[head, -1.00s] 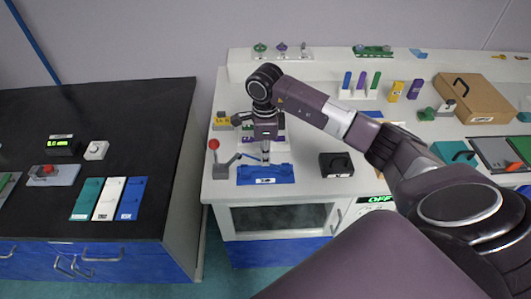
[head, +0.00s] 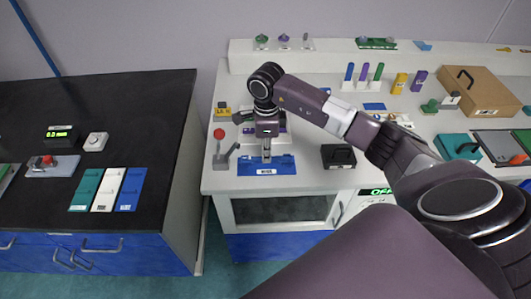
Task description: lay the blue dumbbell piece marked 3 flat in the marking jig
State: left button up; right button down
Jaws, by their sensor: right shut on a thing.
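My right gripper (head: 267,157) points straight down over the blue tray-like block (head: 286,163) with a white label at the front of the white bench. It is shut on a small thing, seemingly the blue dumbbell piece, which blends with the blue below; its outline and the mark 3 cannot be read. I cannot tell whether it touches the block. Nor can I tell for sure whether this block is the marking jig. My left gripper is not in view.
A lever with a red knob (head: 219,133) stands close left of the gripper. A black box (head: 338,157) stands to its right. Coloured holders (head: 363,76) and a brown case (head: 476,92) are farther back. The dark bench (head: 140,110) is at the left, across a gap.

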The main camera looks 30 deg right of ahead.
jog(key=shift+f, duration=0.25)
jog(key=c, duration=2.4)
grip_release()
jog(key=o, duration=0.4)
jog(key=shift+w+d, duration=0.1)
jog(key=shift+w, duration=0.05)
jog(key=shift+r, duration=0.1)
notch_tip(320, 180, up, 12)
jog(key=shift+f, duration=0.1)
